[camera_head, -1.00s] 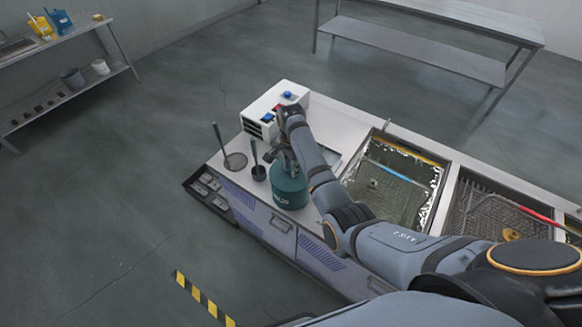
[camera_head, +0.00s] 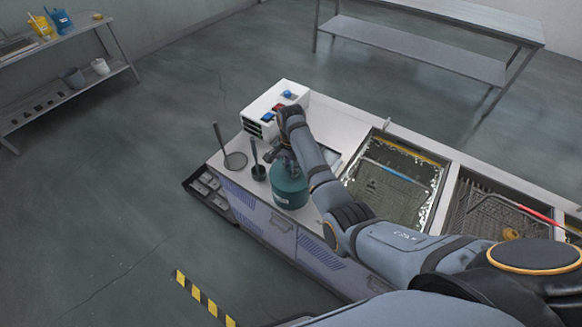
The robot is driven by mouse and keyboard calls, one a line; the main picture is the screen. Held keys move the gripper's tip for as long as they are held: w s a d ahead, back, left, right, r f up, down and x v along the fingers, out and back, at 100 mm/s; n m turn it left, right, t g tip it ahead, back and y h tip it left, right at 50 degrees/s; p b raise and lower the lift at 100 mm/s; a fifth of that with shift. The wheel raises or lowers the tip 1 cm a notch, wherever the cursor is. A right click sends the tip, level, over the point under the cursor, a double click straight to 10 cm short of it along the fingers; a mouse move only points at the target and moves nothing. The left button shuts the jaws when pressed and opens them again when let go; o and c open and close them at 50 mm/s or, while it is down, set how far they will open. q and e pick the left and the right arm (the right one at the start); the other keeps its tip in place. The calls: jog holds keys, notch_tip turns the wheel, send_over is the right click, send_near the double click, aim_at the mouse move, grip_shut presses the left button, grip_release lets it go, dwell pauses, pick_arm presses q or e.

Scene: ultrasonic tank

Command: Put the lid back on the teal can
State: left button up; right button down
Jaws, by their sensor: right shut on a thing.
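The teal can (camera_head: 290,193) stands upright on the worktop, left of the first tank. My right arm comes in from the right and bends down over it. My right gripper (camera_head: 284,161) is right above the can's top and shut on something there. The lid cannot be told apart from the gripper and can top at this size, so I cannot tell whether it touches the rim. My left gripper is not in view.
A white control box (camera_head: 275,108) with blue and red buttons stands behind the can.

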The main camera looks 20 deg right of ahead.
jog(key=c, duration=0.5)
grip_release()
jog(key=shift+r, duration=3.5)
grip_shut()
